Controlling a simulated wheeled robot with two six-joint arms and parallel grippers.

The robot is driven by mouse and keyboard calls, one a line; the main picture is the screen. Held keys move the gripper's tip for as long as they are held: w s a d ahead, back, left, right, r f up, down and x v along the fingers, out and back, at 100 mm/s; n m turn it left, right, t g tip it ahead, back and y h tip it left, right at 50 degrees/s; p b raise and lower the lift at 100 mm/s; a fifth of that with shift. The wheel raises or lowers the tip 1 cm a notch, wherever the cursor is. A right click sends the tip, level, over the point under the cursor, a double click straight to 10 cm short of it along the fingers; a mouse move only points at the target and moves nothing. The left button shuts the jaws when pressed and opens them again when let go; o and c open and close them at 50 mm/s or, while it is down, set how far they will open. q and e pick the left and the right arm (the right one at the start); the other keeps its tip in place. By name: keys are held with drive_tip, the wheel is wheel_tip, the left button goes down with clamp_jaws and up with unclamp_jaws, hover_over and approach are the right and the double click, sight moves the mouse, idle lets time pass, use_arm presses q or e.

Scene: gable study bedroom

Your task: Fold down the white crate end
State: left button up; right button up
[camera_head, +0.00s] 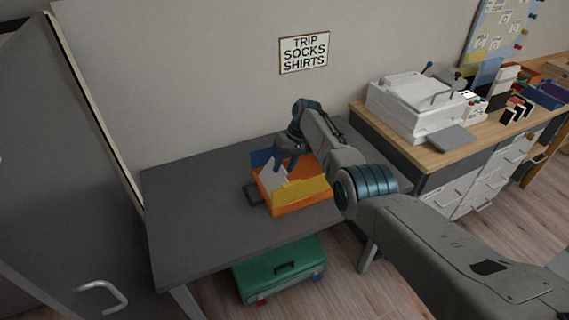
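An orange crate (298,207) stands on the dark grey table, with a yellow panel (303,189) along its near side. Its white end (271,178) shows at the left as a slanted panel. A blue panel (262,157) shows at the back. My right gripper (285,166) points down over the crate, close to the top of the white end. I cannot tell whether it touches the white end, or whether its small dark fingers are apart. The arm hides the crate's far right part. My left gripper is not in view.
A dark flat item (252,194) lies at the crate's left. The grey table (195,220) is clear on its left half. A green case (280,269) sits on the floor below. A wooden-topped cabinet (440,157) with a white machine (412,108) stands at right.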

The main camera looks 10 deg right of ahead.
drive_tip(key=shift+r, duration=0.1)
drive_tip(key=shift+w+d+r, duration=0.1)
drive_tip(key=shift+d+r, duration=0.05)
drive_tip(key=shift+r, duration=0.4)
drive_tip(key=v, duration=0.9)
drive_tip(key=shift+d+r+b, duration=0.2)
drive_tip(key=shift+r+b, duration=0.05)
drive_tip(key=shift+b, duration=0.05)
drive_tip(key=shift+w, duration=0.1)
drive_tip(key=shift+c, duration=0.5)
